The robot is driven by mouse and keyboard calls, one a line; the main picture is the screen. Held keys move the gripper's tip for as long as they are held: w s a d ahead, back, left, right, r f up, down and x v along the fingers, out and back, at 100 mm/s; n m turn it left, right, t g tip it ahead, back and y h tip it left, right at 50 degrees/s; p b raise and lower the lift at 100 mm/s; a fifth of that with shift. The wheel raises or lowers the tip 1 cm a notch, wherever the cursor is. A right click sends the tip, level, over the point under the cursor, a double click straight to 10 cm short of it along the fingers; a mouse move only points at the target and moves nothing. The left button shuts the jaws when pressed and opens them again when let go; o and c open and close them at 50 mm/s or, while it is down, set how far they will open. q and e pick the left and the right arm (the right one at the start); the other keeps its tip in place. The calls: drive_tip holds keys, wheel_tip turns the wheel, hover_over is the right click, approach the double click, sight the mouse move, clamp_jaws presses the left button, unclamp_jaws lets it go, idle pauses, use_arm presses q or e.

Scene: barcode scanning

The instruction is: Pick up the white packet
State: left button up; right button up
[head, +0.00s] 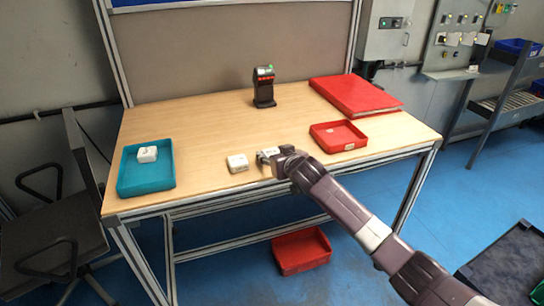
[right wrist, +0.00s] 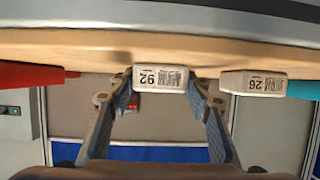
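A white packet marked 92 (right wrist: 160,79) is between the two fingers of my right gripper (right wrist: 160,84) in the right wrist view. The fingertips are close against its left and right sides; I cannot tell whether they grip it. In the head view this packet (head: 269,151) is partly hidden by my right gripper (head: 272,155), low over the table. A second white packet marked 26 (right wrist: 253,83) lies beside it, left of it in the head view (head: 237,163). A third white packet (head: 147,154) is in the teal tray. My left gripper is not in view.
A black scanner (head: 263,87) stands at the back. A red bin (head: 301,251) is below.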

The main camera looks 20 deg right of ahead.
drive_tip(key=c, duration=0.8)
drive_tip(key=shift+r, duration=0.1)
drive_tip(key=shift+c, duration=0.2)
